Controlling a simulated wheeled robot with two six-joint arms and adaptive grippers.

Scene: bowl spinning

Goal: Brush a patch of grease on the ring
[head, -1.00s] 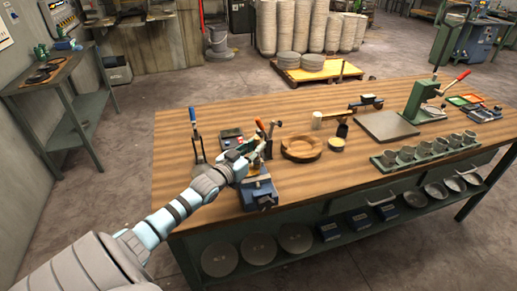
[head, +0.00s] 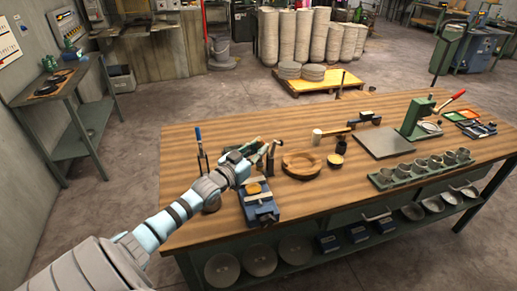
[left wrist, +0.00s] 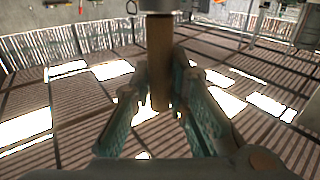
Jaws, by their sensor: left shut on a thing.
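My left gripper (head: 262,150) is shut on a wooden handle (left wrist: 159,65), with green fingers on both sides of it in the left wrist view. A grey cylindrical part (left wrist: 160,5) caps the handle at the top edge; its far end is out of view, so I cannot tell bristles. In the head view the gripper is above the table, behind a blue fixture (head: 261,212) with a round yellow-orange top (head: 254,189). A round wooden ring-shaped piece (head: 301,171) lies right of the gripper. I cannot tell any grease.
The wooden table (head: 330,205) has free room at its front middle. A mallet (head: 318,136) and a grey plate (head: 384,143) lie farther right. A green rack of metal cups (head: 420,168) stands near the front edge. A blue-handled upright tool (head: 199,145) stands left of the gripper.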

